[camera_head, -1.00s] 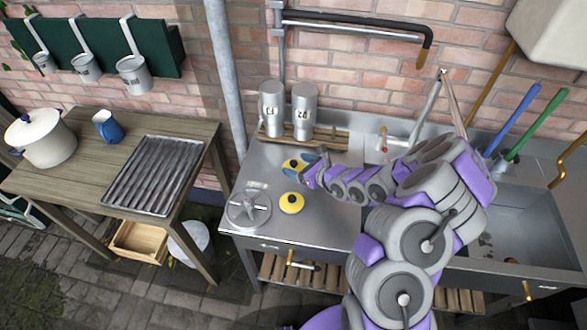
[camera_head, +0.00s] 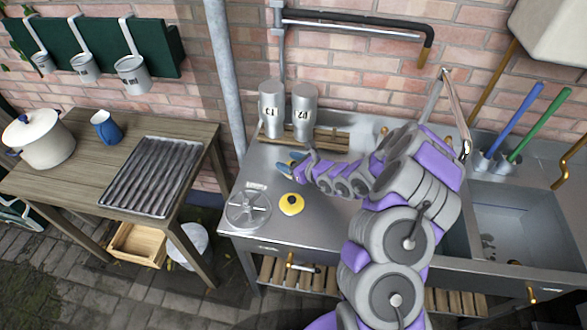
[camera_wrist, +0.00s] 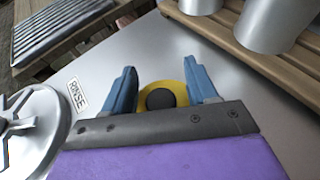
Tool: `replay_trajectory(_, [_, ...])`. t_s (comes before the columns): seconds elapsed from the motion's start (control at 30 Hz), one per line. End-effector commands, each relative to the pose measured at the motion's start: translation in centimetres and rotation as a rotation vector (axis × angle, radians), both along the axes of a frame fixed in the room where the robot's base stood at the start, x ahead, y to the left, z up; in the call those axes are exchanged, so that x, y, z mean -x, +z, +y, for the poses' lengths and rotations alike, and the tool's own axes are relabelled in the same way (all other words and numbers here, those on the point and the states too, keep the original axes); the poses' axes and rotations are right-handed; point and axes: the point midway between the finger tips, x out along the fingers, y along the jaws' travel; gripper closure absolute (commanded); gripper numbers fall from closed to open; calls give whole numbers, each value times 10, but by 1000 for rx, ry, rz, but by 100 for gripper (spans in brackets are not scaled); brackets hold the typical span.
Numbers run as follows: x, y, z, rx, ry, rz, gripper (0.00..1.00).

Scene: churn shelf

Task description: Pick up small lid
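Two yellow lids with dark knobs are on the steel counter. The nearer lid (camera_head: 291,204) lies in the open, right of a round silver disc. The farther lid (camera_wrist: 160,96) shows in the wrist view between my gripper's two blue fingers; in the head view my gripper hides it. My gripper (camera_wrist: 161,90) is open, with one finger on each side of this lid and a visible space by the left finger. It also shows in the head view (camera_head: 288,162), low at the counter. I cannot tell whether the fingers touch the lid.
Metal canisters (camera_head: 304,112) stand on a wooden rack (camera_wrist: 232,38) behind my gripper's spot. The silver disc (camera_head: 247,210) and a RINSE label (camera_wrist: 77,94) are to the left. A sink (camera_head: 515,220) is to the right. A wooden table (camera_head: 90,170) with a ridged tray stands left.

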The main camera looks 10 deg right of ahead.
Motion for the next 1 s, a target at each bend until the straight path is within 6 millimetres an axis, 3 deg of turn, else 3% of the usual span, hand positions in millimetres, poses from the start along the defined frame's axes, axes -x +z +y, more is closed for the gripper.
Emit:
replay_trajectory(0.07, [1, -2, 0, 2, 0, 5, 57])
replay_trajectory(0.5, [1, -3, 0, 2, 0, 6, 99])
replay_trajectory(0.83, [1, 1, 0, 2, 0, 6, 100])
replay_trajectory(1.0, [1, 25, 0, 1, 0, 2, 100])
